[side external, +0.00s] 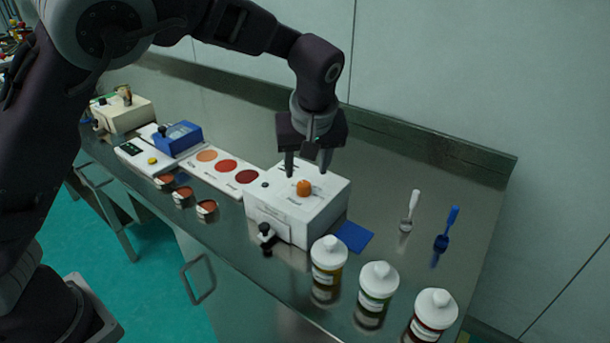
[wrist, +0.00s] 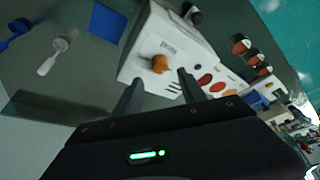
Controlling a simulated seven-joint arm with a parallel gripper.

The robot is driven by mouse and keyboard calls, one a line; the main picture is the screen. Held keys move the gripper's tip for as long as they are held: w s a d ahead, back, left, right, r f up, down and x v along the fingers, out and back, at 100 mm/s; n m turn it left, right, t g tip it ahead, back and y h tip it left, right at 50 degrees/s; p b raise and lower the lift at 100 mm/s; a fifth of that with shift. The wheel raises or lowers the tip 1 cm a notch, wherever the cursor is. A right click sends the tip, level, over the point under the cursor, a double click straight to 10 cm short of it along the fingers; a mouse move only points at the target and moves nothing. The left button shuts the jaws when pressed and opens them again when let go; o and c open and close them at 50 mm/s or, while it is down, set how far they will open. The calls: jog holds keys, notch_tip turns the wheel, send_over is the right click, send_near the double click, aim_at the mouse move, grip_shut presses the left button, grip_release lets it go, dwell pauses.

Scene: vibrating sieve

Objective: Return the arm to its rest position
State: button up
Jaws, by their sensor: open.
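My gripper (side external: 307,168) is open and empty, pointing down just above the white box (side external: 292,215) with an orange knob (side external: 303,187). In the side view its fingers are close to the knob, on the far side of the box top; I cannot tell the exact gap. In the wrist view the two fingers of my gripper (wrist: 158,92) are spread apart, with the orange knob (wrist: 159,64) beyond them and nothing between them.
Three white-capped bottles (side external: 378,284) stand at the front right. A blue device (side external: 178,138), colour chart (side external: 228,170) and small cups (side external: 182,195) are to the left.

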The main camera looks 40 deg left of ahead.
jog(key=shift+s+d+r, duration=0.1)
jog(key=shift+r, duration=0.25)
jog(key=s+a+r+m+h, duration=0.2)
jog(key=s+a+r, duration=0.1)
jog(key=s+r, duration=0.3)
jog(key=s+a+r+m+h, duration=0.1)
jog(key=s+a+r+h, duration=0.2)
jog(key=s, duration=0.5)
jog(key=s+a+m+t+y, duration=0.1)
jog(key=s+m, duration=0.5)
jog(key=s, duration=1.1)
jog(key=shift+a+t+y, duration=0.3)
jog(key=shift+a+t, duration=0.1)
jog(key=shift+t, duration=0.3)
